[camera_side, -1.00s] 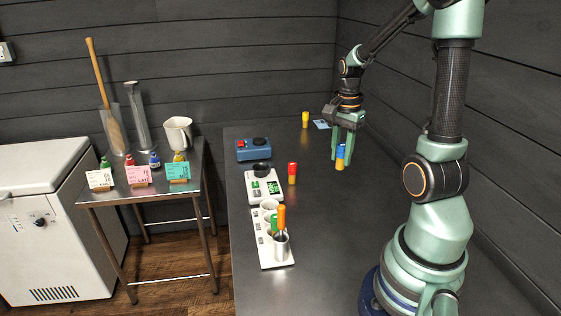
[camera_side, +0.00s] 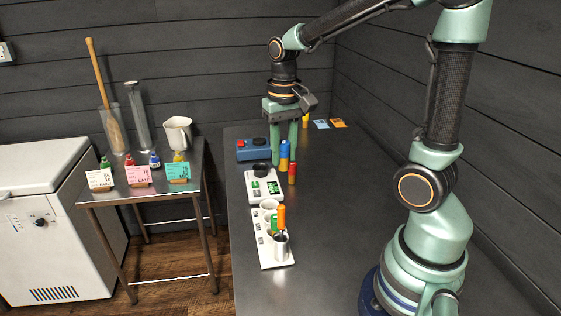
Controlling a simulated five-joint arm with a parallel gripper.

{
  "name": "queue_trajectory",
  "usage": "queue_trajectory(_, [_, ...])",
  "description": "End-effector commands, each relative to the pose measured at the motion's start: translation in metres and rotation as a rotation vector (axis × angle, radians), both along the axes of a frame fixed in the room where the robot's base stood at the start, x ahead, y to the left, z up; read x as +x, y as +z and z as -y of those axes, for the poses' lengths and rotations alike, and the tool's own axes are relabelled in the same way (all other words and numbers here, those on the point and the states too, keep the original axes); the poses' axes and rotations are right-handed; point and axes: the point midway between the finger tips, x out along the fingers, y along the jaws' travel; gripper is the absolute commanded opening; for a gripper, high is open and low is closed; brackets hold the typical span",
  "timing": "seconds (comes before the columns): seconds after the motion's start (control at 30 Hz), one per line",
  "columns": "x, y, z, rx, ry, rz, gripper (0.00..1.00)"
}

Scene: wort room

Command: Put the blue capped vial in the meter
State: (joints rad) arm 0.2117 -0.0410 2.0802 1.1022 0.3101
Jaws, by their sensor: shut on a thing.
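The blue capped vial (camera_side: 285,149) is upright between the two green fingers of my gripper (camera_side: 284,160), which is shut on it. Its lower part is yellowish. A white device with a green display (camera_side: 265,187) and a dark round top part, which looks like the meter, lies on the dark bench just in front and to the left of the vial. The vial is apart from it in the picture. Whether the vial's foot clears the bench is hard to tell.
A red capped vial (camera_side: 292,172) stands right beside the held vial. The bench's right side is clear.

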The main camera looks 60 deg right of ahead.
Motion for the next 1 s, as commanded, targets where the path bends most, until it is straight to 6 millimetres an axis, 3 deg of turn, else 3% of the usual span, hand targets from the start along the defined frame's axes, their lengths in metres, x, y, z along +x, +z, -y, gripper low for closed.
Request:
queue_trajectory(0.03, [0.003,-0.003,-0.018,0.000,0.115,-0.001,0.00])
queue_trajectory(0.2, [0.006,-0.008,-0.055,0.001,0.398,-0.002,0.00])
queue_trajectory(0.4, [0.010,-0.009,-0.068,0.000,0.518,0.000,0.00])
queue_trajectory(0.67, [0.055,0.012,-0.042,-0.001,0.485,0.001,0.00])
queue_trajectory(1.0, [0.122,0.041,0.021,0.000,0.418,-0.001,0.00])
